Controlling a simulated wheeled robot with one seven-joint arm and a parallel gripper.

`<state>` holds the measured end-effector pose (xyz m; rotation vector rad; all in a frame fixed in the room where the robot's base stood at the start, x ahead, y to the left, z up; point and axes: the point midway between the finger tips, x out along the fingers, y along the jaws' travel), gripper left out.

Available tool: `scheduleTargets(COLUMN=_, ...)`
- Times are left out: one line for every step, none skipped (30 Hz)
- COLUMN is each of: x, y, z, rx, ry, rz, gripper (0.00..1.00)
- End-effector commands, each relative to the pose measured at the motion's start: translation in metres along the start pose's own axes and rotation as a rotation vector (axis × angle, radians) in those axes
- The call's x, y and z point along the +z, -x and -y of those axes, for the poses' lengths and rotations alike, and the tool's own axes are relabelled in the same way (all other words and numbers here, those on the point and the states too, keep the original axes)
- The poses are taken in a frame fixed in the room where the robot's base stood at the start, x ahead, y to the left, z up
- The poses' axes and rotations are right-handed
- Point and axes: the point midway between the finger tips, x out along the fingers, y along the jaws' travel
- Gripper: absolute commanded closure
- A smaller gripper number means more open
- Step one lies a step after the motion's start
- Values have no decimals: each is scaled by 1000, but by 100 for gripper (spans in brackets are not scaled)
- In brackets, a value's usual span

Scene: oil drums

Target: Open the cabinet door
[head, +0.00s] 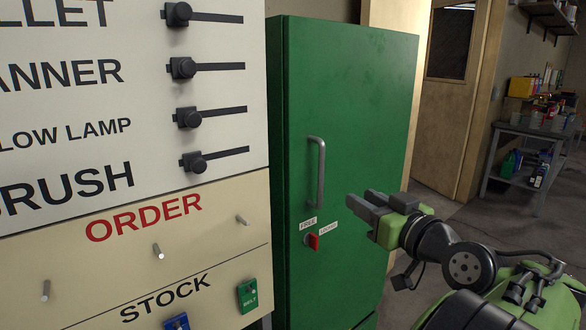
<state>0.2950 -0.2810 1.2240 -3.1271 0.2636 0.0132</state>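The green cabinet (375,90) stands in the middle of the head view, and its door looks shut. A grey vertical bar handle (321,172) is fixed on the left part of the door. I cannot tell which setting the latch is in. My gripper (352,202) is in front of the door, right of the handle and a little above and right of the latch. It appears apart from both. Its grey fingers point left, and their gap is unclear from this angle.
A board (60,205) with black sliders, pegs and "ORDER" and "STOCK" lettering stands close at left. A wooden door (448,130) is behind the cabinet at right. A workbench (530,131) with bottles and boxes is at far right. Open floor lies between.

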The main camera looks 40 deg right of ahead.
Motion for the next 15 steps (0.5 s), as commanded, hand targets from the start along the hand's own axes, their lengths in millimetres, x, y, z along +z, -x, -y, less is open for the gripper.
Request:
scheduleTargets(x=-1, y=0, z=-2, rx=2, ry=1, rz=-4, gripper=66)
scheduleTargets(x=-1, y=-2, z=-1, rx=1, ry=1, rz=-5, gripper=66)
scheduleTargets(x=-2, y=-7, z=-1, rx=-2, ry=1, rz=-5, gripper=66)
scheduleTargets(x=-2, y=-12, z=0, rx=-3, ry=0, rz=-4, gripper=66)
scheduleTargets(x=-3, y=-18, z=0, rx=-5, ry=0, rz=-5, gripper=66)
scheduleTargets(x=-3, y=-26, z=1, rx=-7, ry=0, rz=-4, gripper=66)
scheduleTargets(x=-3, y=-34, z=1, rx=-7, ry=0, rz=-4, gripper=66)
scheduleTargets(x=-2, y=-41, z=0, rx=-6, ry=1, rz=-3, gripper=66)
scheduleTargets(x=-3, y=-52, z=1, rx=-7, ry=1, rz=-3, gripper=66)
scheduleTargets(x=-3, y=-60, z=1, rx=-7, ry=1, rz=-4, gripper=66)
scheduleTargets(x=-2, y=-67, z=1, rx=-7, ry=1, rz=-2, gripper=66)
scheduleTargets(x=-2, y=-78, z=1, rx=-7, ry=0, rz=-3, gripper=66)
scheduleTargets(x=-3, y=-85, z=1, rx=-7, ry=1, rz=-4, gripper=66)
scheduleTargets(x=-2, y=-93, z=1, rx=-6, ry=1, rz=-2, gripper=66)
scheduleTargets(x=-3, y=-103, z=1, rx=-7, ry=0, rz=-3, gripper=66)
